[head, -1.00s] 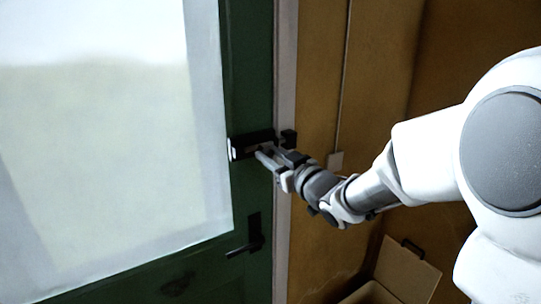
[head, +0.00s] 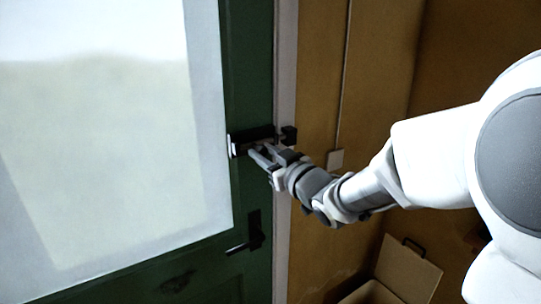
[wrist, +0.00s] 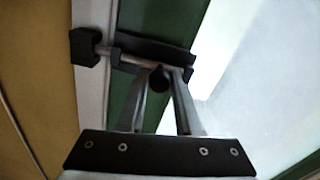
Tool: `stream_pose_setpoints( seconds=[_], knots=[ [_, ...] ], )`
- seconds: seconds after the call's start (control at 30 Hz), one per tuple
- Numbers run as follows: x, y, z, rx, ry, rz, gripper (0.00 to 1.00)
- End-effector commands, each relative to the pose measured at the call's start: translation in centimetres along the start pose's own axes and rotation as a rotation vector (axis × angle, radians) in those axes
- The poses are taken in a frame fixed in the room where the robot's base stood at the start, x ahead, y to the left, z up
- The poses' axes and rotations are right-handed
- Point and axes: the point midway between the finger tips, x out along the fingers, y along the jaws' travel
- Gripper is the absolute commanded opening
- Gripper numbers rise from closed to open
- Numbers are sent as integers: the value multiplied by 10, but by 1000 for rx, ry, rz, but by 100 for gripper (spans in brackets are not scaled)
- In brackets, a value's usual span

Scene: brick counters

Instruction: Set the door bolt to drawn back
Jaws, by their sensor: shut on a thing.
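The door bolt (head: 252,141) is a black housing on the green door's edge, with a black keeper (head: 289,135) on the pale frame beside it. In the wrist view, a metal rod (wrist: 128,58) spans from the housing (wrist: 160,52) towards the keeper (wrist: 85,47), and its end appears to reach the keeper. A dark round knob (wrist: 158,78) on the bolt sits between my fingertips. My gripper (head: 258,154) is shut on this knob, its fingers (wrist: 160,84) on either side. The fingers partly hide the bolt in the head view.
A black door handle (head: 246,240) is below the bolt. A large pale window pane (head: 110,130) fills the door to the left. A small switch plate (head: 335,159) is on the brown wall, and an open box (head: 405,272) stands low at right.

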Motion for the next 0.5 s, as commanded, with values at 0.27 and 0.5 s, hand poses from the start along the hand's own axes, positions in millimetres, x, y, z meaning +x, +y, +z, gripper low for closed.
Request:
stream_pose_setpoints(
  seconds=[0.27, 0.5],
  knots=[
    [0, -23, -5, 0, 3, -5, 0],
    [0, -24, -5, -1, 3, -8, 46]
  ],
)
